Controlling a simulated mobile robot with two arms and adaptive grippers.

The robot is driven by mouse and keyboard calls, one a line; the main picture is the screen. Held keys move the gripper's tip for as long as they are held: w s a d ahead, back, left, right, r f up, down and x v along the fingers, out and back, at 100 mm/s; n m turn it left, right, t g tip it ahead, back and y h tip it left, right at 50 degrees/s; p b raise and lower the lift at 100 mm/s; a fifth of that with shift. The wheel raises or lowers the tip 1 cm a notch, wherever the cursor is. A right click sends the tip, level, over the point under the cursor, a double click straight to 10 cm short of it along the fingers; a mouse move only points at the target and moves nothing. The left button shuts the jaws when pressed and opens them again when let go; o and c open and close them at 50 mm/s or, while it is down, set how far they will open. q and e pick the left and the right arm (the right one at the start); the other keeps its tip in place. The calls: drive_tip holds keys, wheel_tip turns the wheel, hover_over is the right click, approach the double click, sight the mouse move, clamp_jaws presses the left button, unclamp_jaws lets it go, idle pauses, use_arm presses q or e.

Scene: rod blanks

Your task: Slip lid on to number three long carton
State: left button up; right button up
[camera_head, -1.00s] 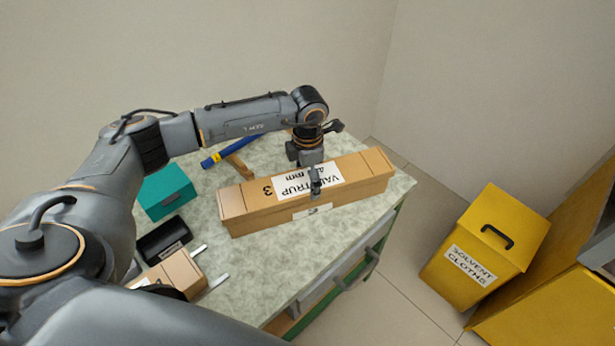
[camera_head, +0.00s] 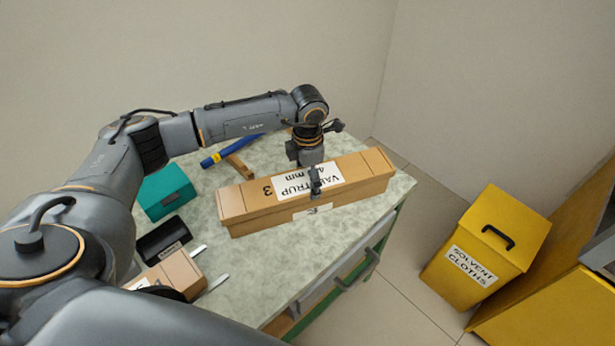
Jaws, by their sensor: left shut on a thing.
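The long brown carton (camera_head: 262,224) lies across the worktop, with a white label bearing a 3 on its near side. Its brown lid (camera_head: 357,172), with a large label reading 3 and mm, sits over the top of the carton, lined up along its length. My left gripper (camera_head: 315,190) points down at the middle of the lid and is shut on it. The gripper hides part of the label and the near edge there, so I cannot tell how closely the lid seats. My right gripper is not in view.
The worktop (camera_head: 275,265) also holds a teal box (camera_head: 166,192), a black tray (camera_head: 163,240), a second brown carton (camera_head: 180,271) and a blue tool (camera_head: 225,153) behind. A yellow solvent cloths bin (camera_head: 470,262) stands on the floor at right.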

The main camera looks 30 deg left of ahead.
sight(308, 180)
use_arm(q)
drive_tip(key=shift+f+b, duration=1.6)
drive_tip(key=shift+f, duration=0.25)
drive_tip(key=o, duration=1)
drive_tip(key=shift+r, duration=0.1)
wheel_tip(308, 180, up, 12)
